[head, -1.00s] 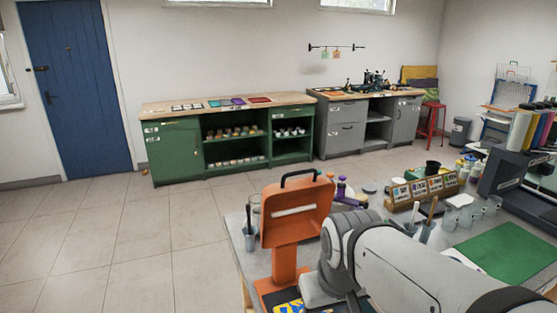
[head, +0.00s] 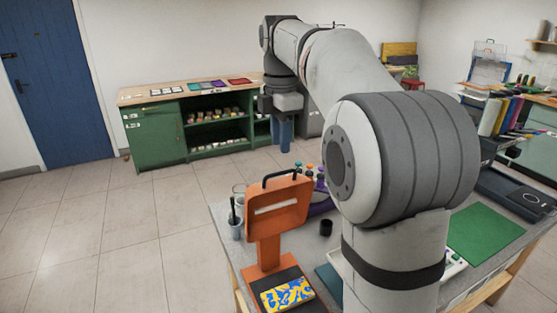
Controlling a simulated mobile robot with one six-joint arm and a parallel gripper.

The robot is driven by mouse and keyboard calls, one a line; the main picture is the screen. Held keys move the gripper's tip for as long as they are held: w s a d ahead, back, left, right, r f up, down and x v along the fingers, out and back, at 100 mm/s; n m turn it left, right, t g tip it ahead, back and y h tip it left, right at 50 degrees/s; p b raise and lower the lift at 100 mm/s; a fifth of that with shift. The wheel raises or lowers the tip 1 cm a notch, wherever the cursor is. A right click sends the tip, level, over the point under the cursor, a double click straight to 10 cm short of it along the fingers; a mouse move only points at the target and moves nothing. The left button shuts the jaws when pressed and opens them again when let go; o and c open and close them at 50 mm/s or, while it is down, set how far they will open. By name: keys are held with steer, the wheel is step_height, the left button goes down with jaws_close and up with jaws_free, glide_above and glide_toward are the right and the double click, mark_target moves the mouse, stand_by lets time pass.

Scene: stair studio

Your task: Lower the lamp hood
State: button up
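The lamp hood (head: 277,210) is an orange panel with a pale strip across its face and a black handle (head: 282,176) along its top edge. It stands raised and tilted on an orange post above a dark base. A blue and yellow patterned piece (head: 287,294) lies on the base, below the hood. My gripper (head: 281,138) hangs from the raised arm with its blue fingers pointing down. In the picture it shows above the hood's handle, apart from it. The finger gap is too small to read.
The grey worktable (head: 222,212) carries a cup with a brush (head: 235,226) left of the hood, a small black cup (head: 326,228) and a green mat (head: 484,235) at right. My arm hides much of the table. A green cabinet (head: 157,137) stands behind; the floor at left is clear.

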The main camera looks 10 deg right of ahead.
step_height(320, 180, down, 7)
steer(key=shift+r, duration=0.1)
steer(key=shift+c, duration=0.4)
jaws_close()
